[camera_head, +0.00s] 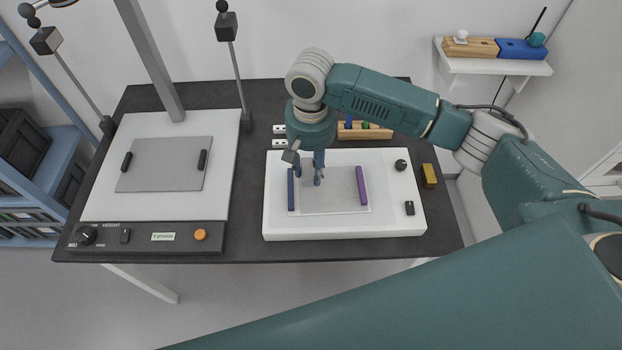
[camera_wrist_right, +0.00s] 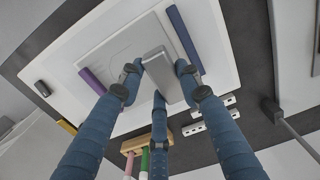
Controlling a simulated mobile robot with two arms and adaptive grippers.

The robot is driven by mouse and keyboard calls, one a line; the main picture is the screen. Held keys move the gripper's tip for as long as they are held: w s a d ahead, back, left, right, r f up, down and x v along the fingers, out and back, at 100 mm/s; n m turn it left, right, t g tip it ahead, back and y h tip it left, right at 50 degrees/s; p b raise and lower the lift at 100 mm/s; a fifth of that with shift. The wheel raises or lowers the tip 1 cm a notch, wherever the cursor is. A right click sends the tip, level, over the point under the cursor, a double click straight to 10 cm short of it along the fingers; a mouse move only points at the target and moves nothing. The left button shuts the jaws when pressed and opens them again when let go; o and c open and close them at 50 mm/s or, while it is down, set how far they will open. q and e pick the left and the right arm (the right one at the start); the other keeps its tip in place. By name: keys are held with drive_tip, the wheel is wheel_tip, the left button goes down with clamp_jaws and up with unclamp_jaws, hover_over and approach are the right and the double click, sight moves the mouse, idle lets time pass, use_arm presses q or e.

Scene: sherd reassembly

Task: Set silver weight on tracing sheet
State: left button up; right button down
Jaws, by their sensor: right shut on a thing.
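The silver weight (camera_wrist_right: 157,72) is a grey block between the blue fingers of my right gripper (camera_wrist_right: 160,85) in the wrist view. In the head view my right gripper (camera_head: 315,172) points down over the white light box, and the weight is mostly hidden there. The pale tracing sheet (camera_head: 338,198) lies on the box under the gripper; it also shows in the wrist view (camera_wrist_right: 118,48) with faint lines. I cannot tell whether the weight touches the sheet. A blue bar (camera_head: 291,190) lies along the sheet's left side and a purple bar (camera_head: 361,185) along its right. My left gripper is not in view.
The light box (camera_head: 390,222) has a black knob (camera_head: 401,165) and a small black switch (camera_head: 409,208). A yellow block (camera_head: 429,175) lies to its right. A wooden rack (camera_head: 372,132) stands behind it. A white stand with a grey plate (camera_head: 165,163) fills the table's left.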

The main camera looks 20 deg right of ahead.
sight(311, 189)
drive_tip(key=shift+f, duration=2.9)
drive_tip(key=c, duration=1.2)
unclamp_jaws()
drive_tip(key=shift+f, duration=0.15)
wheel_tip(311, 189, up, 12)
drive_tip(key=shift+r+b, duration=0.15)
drive_tip(key=shift+b, duration=0.15)
